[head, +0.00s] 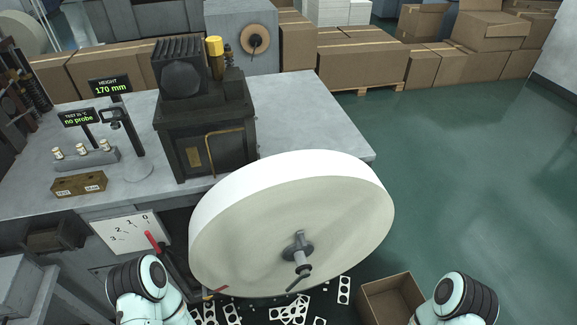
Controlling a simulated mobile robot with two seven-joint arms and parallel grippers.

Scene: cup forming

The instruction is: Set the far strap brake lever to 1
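A lever with a red grip (152,241) stands at the lower left, in front of the right edge of a white scale plate (124,232). The plate carries the marks 0, 1, 2 and 3, with 0 at the right end. The red grip's upper end is right of the 1 and just below the 0; the exact setting is hard to tell from this angle. A small red-orange piece (216,292) shows below the large roll, and I cannot tell whether it is another lever. My two arms show at the bottom edge, but neither gripper is in view.
A large white roll (250,235) on a spindle fills the middle. Behind it a grey table (290,110) carries a dark machine (205,130) and gauges. Punched strips (290,310) lie below the roll, beside an open cardboard box (391,298). The green floor at right is clear.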

